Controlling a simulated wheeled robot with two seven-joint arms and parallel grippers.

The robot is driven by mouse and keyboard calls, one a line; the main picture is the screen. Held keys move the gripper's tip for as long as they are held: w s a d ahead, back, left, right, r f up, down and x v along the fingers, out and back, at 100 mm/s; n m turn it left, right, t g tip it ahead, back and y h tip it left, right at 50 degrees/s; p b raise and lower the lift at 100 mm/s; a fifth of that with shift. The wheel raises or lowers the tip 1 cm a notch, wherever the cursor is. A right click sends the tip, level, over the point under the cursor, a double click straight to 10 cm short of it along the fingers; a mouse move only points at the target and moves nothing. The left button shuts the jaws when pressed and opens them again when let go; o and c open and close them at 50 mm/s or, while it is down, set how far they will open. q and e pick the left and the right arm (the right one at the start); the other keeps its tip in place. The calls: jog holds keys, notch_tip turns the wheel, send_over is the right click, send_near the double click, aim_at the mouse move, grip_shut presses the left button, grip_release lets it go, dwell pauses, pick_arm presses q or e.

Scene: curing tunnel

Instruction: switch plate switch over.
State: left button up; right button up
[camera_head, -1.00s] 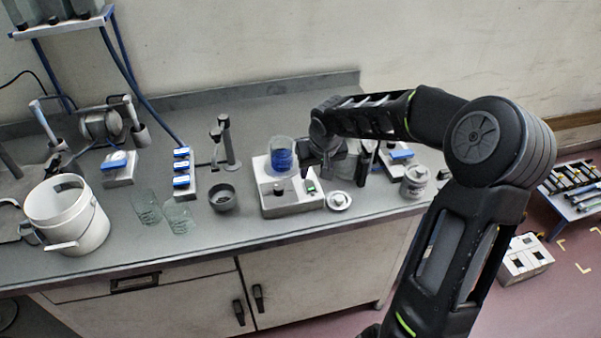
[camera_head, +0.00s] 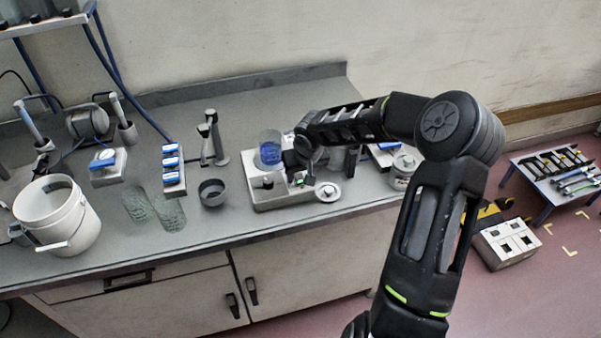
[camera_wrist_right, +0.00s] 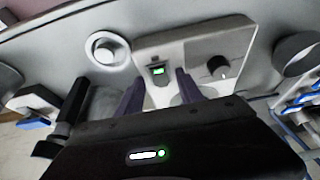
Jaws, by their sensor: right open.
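The white plate (camera_head: 285,199) stands on the bench with a glass beaker of blue liquid (camera_head: 269,153) on top. Its front has a dark knob (camera_head: 267,184) and a small switch (camera_head: 300,183) with a green light showing. In the right wrist view the lit switch (camera_wrist_right: 158,71) lies ahead between my fingers, and the knob (camera_wrist_right: 217,66) is to its right. My right gripper (camera_wrist_right: 160,88) is open and empty, its fingertips near the switch; I cannot tell if they touch the plate. In the head view it (camera_head: 299,165) is beside the beaker. My left gripper is not in view.
A small round white dish (camera_head: 327,191) sits at the plate's right front corner. A dark bowl (camera_head: 212,192), two glass beakers (camera_head: 170,212) and a white bucket (camera_head: 58,212) stand to the left. A grey canister (camera_head: 402,170) stands at right. The bench front edge is clear.

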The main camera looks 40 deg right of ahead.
jog(key=shift+w+f, duration=0.1)
jog(key=shift+f, duration=0.1)
jog(key=shift+c, duration=0.2)
grip_shut()
dwell(0.4)
